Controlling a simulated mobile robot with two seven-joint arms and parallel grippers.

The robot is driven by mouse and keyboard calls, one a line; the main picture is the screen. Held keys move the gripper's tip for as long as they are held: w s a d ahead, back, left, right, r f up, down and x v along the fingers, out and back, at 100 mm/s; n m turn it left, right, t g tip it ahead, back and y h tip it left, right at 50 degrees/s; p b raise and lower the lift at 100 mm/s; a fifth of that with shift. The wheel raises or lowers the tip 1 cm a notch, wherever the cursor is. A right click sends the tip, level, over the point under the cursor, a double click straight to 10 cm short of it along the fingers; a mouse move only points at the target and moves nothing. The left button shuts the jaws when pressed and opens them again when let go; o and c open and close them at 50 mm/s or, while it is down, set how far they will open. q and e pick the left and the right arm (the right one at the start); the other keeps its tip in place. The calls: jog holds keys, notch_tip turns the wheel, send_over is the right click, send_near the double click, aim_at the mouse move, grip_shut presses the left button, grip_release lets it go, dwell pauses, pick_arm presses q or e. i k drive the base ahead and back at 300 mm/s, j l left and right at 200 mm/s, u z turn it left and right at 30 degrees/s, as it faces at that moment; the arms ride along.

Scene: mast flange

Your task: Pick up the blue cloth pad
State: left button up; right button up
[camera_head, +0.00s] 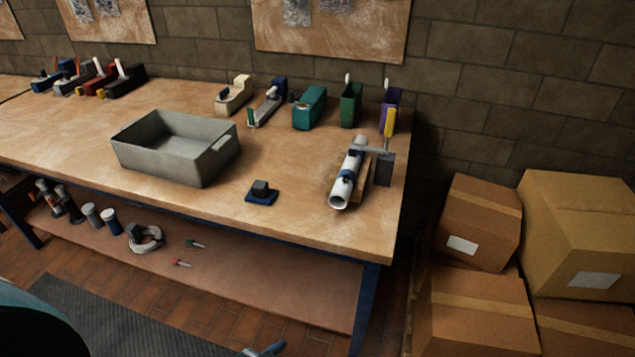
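The blue cloth pad (262,198) lies flat near the front edge of the wooden workbench, between the grey bin and the white pipe. A small dark block (261,187) rests on top of the pad and hides its middle.
A grey bin (150,158) stands left of the pad. A white pipe (347,185) in a holder stands to the right. Several tools and coloured holders line the back. The bench (290,222) is bare around the pad. Cardboard boxes (478,222) stand at the right.

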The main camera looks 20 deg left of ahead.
aim_at(259, 193)
jog(key=z, duration=0.25)
jog(key=j+z, duration=0.55)
jog(key=z, duration=0.15)
jog(key=j+z, duration=0.3)
jog(key=k+j+z, duration=0.15)
jog(key=j, duration=0.2)
jog(key=k+j+z, duration=0.1)
jog(key=j, duration=0.2)
jog(key=k+j+z, duration=0.15)
jog(key=k+j, duration=0.05)
jog(key=j, duration=0.1)
